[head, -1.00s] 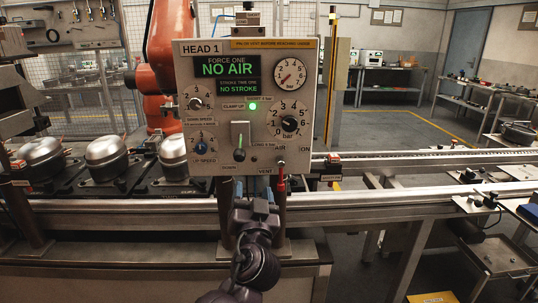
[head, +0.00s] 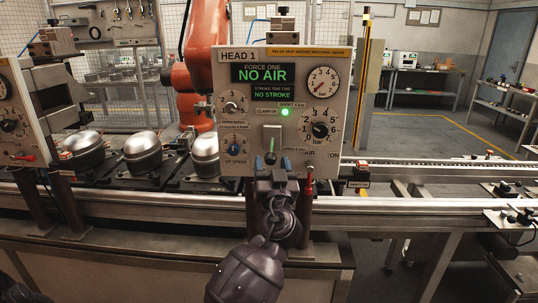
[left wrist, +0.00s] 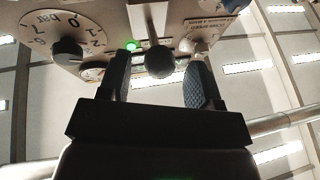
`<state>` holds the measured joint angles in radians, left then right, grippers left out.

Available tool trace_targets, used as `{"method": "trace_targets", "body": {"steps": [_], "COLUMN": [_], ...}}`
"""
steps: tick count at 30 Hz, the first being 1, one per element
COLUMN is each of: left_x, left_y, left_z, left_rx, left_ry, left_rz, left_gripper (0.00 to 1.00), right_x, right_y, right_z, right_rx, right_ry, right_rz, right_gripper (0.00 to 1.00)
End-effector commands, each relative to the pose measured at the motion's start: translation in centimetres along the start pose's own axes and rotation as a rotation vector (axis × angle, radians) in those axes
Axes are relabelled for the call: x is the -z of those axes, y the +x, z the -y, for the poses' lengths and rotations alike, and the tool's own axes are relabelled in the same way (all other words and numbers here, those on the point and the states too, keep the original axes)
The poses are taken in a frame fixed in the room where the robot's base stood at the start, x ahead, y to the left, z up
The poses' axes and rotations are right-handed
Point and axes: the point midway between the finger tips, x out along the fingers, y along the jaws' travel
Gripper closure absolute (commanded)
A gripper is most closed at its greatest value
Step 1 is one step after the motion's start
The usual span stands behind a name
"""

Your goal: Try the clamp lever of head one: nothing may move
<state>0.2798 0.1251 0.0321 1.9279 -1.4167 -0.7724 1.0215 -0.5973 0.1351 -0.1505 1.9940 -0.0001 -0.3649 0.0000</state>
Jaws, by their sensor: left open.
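The Head 1 panel (head: 231,119) reads "NO AIR" and "NO STROKE" in green, and a green lamp (head: 285,112) labelled clamp up is lit. Its clamp lever (head: 271,156) has a dark ball knob and hangs down from a pale slotted plate (head: 271,135). My left gripper (head: 272,165) is open just below and in front of the lever, its blue-padded fingers pointing up at the panel. In the left wrist view the lever's dark ball (left wrist: 160,62) shows between the two spread fingers (left wrist: 158,80). Contact with either finger cannot be told. My right gripper is not in view.
A red-handled air valve (head: 309,178) hangs at the panel's lower right, close to my gripper. Knobs and gauges (head: 320,130) flank the lever. Compressor shells (head: 145,149) stand on pallets to the left. A metal rail (head: 420,205) runs below. An orange robot arm (head: 208,70) stands behind.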

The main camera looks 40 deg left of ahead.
Motion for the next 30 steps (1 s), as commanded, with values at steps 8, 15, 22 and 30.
{"method": "trace_targets", "body": {"steps": [8,15,22,30], "left_x": [0.0,-0.1,-0.1,-0.1], "left_y": [2.4,2.5,2.5,2.5], "left_z": [0.0,0.0,0.0,0.0], "left_rx": [-0.001,-0.001,-0.001,-0.001], "left_ry": [0.000,0.000,0.001,0.001], "left_rz": [0.000,0.001,0.001,0.001], "left_gripper": [0.42,0.42,0.65,1.00], "right_x": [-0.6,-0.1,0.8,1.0], "right_y": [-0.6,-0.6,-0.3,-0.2], "right_z": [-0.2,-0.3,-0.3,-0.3], "right_rx": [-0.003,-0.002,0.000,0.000], "right_ry": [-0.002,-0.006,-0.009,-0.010], "right_rz": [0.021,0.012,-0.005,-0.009], "right_gripper": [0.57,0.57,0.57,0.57]}}
